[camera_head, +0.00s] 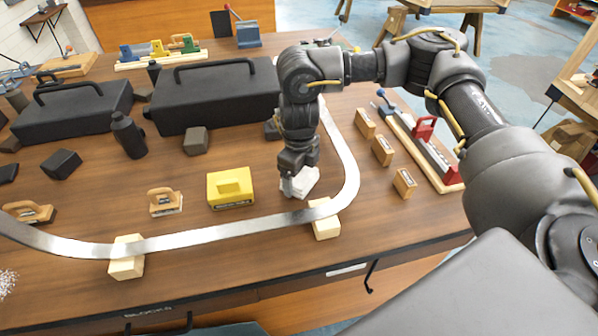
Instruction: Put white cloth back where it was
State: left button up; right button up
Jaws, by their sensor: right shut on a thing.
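The white cloth (306,184) is at the tip of my right gripper (295,178), in the middle of the wooden table (240,264). My right gripper points down and is shut on the cloth. The cloth is crumpled and sits low, inside the bend of a curved metal strip. I cannot tell whether it touches the tabletop. The gripper's fingers are partly hidden by the cloth. My left gripper is not in view.
The metal strip (205,238) rests on pale wooden blocks (326,227). A yellow block (230,188) and a wooden sander (164,202) stand left of the cloth. Black toolboxes (216,100) stand behind. Several small wooden blocks (382,150) lie to the right.

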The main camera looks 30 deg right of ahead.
aim_at(299, 176)
jog(key=shift+a, duration=0.1)
jog(key=shift+f, duration=0.15)
jog(key=o, duration=0.9)
jog(key=shift+r, duration=0.35)
notch_tip(299, 176, up, 12)
jog(key=shift+f+b, duration=0.15)
jog(key=shift+b, duration=0.4)
